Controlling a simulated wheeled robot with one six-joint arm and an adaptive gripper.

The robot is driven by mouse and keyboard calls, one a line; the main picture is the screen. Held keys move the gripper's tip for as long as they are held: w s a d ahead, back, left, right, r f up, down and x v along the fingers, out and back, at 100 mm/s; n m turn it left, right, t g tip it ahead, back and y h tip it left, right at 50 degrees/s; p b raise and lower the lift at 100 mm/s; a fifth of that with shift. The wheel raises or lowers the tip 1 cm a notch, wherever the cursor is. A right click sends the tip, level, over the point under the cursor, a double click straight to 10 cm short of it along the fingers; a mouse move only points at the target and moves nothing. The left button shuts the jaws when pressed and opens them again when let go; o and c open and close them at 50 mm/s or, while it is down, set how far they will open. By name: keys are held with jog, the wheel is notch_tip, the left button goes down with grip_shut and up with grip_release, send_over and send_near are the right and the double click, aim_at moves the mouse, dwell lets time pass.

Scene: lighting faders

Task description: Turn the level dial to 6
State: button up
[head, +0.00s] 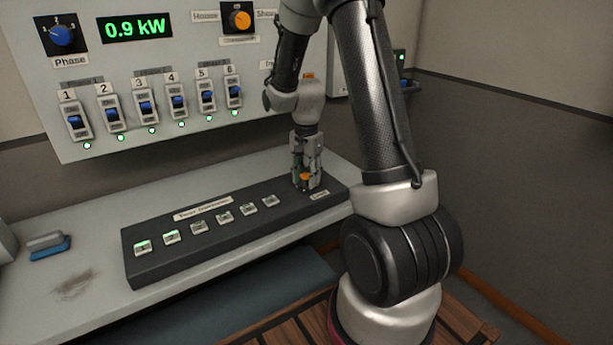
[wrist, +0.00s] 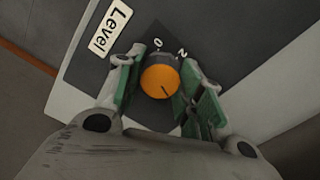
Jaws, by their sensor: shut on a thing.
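The orange level dial (wrist: 160,80) sits on the dark console, between the green-padded fingers of my gripper (wrist: 162,90) in the wrist view. My gripper is shut on the dial. The dial's dark pointer line runs toward the lower right in that view. The marks 0 and 2 show above the dial; other marks are hidden by the fingers. The white "Level" label (wrist: 109,28) is at the upper left. In the head view, my gripper (head: 306,178) reaches down over the dial (head: 304,177) at the console's right end.
The dark console (head: 150,266) bears several push buttons, the two leftmost lit green. It lies on a grey counter (head: 85,225). A wall panel (head: 190,55) behind carries numbered switches, a Phase dial (head: 62,36) and a 0.9 kW display (head: 135,27). A blue-based object (head: 50,246) lies at left.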

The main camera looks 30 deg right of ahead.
aim_at(307, 175)
jog(key=shift+m, duration=0.6)
jog(key=o, duration=1)
jog(key=shift+r, duration=0.1)
notch_tip(307, 175, up, 12)
jog(key=shift+f, duration=0.1)
